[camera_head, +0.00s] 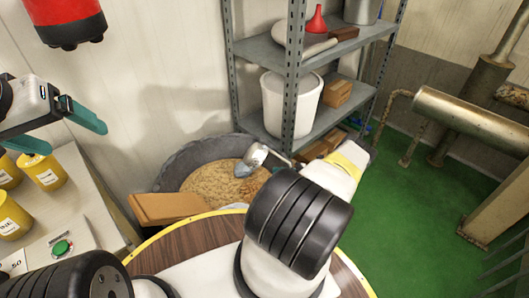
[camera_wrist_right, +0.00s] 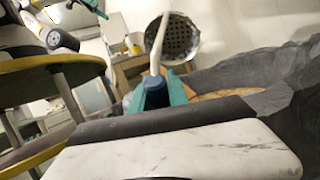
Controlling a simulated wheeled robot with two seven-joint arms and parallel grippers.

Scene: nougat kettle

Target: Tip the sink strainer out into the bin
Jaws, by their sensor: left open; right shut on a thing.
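The sink strainer is a metal bowl with holes, on a pale handle. In the right wrist view the strainer (camera_wrist_right: 182,38) stands up beyond my right gripper (camera_wrist_right: 160,92), whose teal fingers are shut on its handle. In the head view the strainer (camera_head: 256,156) is over the bin (camera_head: 186,158), tilted on its side. I cannot tell whether anything is left in it. The bin is a wide dark grey tub with brown, grainy contents. My right fingers are hidden in the head view. My left gripper (camera_head: 78,138) is open and empty at the left, above the counter.
Yellow tubs (camera_head: 42,171) and a green button box (camera_head: 62,248) are on the counter at left. A round wooden table (camera_head: 202,240) stands in front of the bin. A metal shelf (camera_head: 265,48) stands behind it, with a white bucket (camera_head: 303,102).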

